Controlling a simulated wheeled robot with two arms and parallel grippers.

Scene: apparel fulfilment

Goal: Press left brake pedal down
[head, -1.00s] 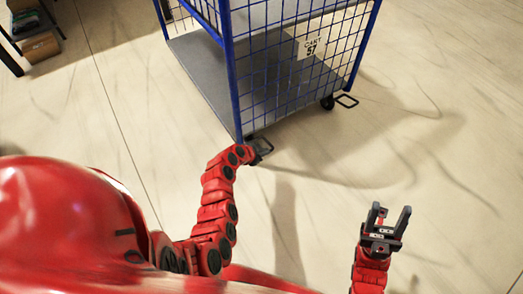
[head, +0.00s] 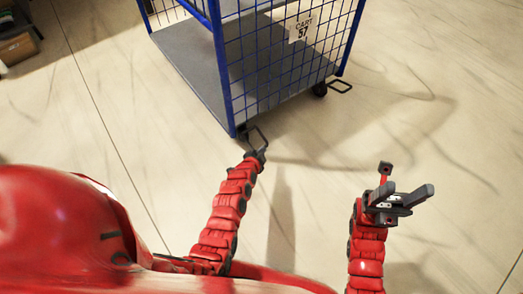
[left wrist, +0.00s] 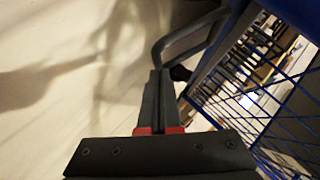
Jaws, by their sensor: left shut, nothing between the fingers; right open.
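The left brake pedal (head: 258,130) is a dark, thin loop at the near lower corner of the blue wire cart (head: 228,80). My left gripper (head: 258,154) is at the near side of this pedal, low over the floor. Its fingers are shut with nothing between them. In the left wrist view, the shut fingers (left wrist: 158,80) point toward the pedal's dark bent bar (left wrist: 190,30). I cannot tell whether they touch. My right gripper (head: 402,197) is open and empty, away from the cart at the right.
A second dark pedal loop (head: 340,87) sticks out at the cart's right corner beside a caster (head: 320,89). A shelf with a box (head: 17,48) stands at the far left. The floor around is clear.

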